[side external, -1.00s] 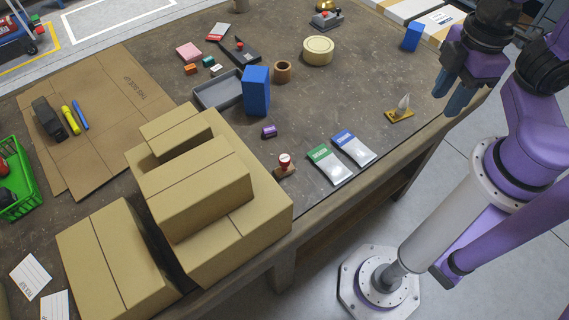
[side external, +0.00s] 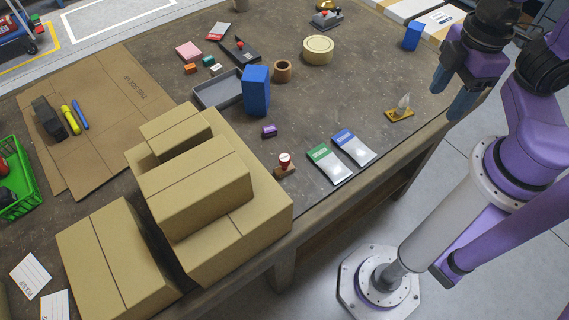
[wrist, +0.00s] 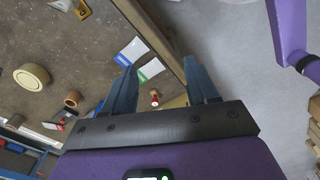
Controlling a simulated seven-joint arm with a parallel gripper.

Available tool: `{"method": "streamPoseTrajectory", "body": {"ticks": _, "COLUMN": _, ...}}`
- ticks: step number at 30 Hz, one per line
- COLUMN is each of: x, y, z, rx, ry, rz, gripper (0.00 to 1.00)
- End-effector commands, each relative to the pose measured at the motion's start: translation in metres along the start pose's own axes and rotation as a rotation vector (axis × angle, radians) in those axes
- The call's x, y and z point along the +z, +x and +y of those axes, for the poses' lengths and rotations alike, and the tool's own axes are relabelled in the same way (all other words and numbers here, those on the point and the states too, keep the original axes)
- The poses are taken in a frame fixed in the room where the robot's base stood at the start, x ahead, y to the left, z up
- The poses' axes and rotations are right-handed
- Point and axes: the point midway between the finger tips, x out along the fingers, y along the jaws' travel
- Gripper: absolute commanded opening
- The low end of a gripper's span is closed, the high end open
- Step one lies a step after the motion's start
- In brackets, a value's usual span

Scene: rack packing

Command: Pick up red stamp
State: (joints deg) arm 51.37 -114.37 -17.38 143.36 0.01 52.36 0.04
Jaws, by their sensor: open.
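My gripper (side external: 450,92) is open and empty, high at the right over the table's edge, well away from the stamp. Its two spread blue-grey fingers show in the wrist view (wrist: 160,66).
A green packet (side external: 328,163) and a blue packet (side external: 354,147) lie right of the stamp. Stacked cardboard boxes (side external: 200,195) stand close on its left. A small purple block (side external: 269,131) and a tall blue box (side external: 256,90) are behind it. A yellow-based item (side external: 399,115) lies near the right edge.

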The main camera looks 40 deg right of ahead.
Motion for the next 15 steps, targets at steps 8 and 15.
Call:
{"method": "streamPoseTrajectory", "body": {"ticks": 8, "x": -0.007, "y": 0.024, "z": 0.025, "rx": 0.163, "ry": -0.166, "rz": -0.186, "gripper": 0.58}}
{"method": "streamPoseTrajectory", "body": {"ticks": 15, "x": -0.034, "y": 0.051, "z": 0.065, "rx": 0.446, "ry": -0.473, "rz": -0.43, "gripper": 0.58}}
